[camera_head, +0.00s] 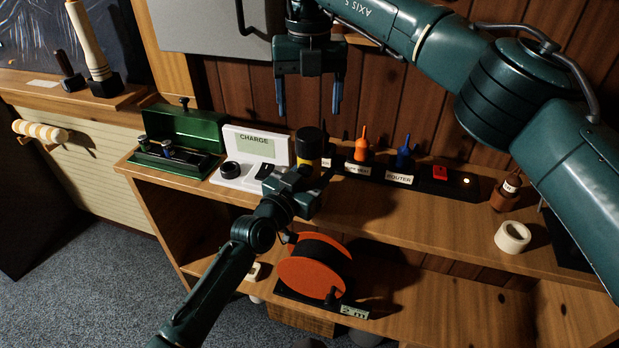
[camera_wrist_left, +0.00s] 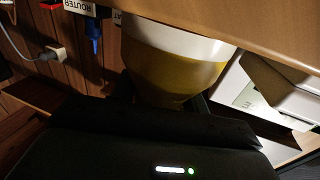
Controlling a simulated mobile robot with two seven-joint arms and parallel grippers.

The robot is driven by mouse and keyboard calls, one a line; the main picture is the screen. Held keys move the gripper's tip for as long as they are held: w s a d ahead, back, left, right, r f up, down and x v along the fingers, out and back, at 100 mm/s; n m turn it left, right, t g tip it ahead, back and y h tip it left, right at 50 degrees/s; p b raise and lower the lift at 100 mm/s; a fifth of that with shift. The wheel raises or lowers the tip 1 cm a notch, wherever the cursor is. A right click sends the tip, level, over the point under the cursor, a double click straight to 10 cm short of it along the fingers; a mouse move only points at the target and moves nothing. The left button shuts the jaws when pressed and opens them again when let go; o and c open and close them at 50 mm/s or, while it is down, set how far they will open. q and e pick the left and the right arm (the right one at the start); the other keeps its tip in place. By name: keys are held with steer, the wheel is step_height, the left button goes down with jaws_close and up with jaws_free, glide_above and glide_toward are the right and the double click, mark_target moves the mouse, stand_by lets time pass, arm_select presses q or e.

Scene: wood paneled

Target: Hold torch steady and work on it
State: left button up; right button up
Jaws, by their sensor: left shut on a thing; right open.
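The torch (camera_head: 309,158) stands upright at the shelf's front edge, with a black top and a yellow body. In the left wrist view the torch (camera_wrist_left: 172,68) fills the middle as a mustard-yellow cylinder with a pale band. My left gripper (camera_head: 303,178) is shut on the torch; its fingertips are mostly hidden in the head view. My right gripper (camera_head: 309,97) is open and empty, fingers pointing down, above and behind the torch in the picture. The torch's lower end is hidden by my left gripper.
A white CHARGE unit (camera_head: 255,146) and an open green box (camera_head: 184,130) stand left of the torch. A tape roll (camera_head: 512,237) lies farther right. An orange reel (camera_head: 312,278) sits on the lower shelf.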

mark_target(309, 133)
arm_select(q)
jaws_close()
arm_select(e)
steer(key=m, duration=0.5)
steer(key=shift+a, duration=0.1)
steer(key=m, duration=1)
steer(key=shift+m, duration=0.3)
steer(key=m, duration=0.6)
steer(key=shift+m, duration=0.3)
step_height(309, 133, down, 8)
steer(key=shift+f, duration=0.1)
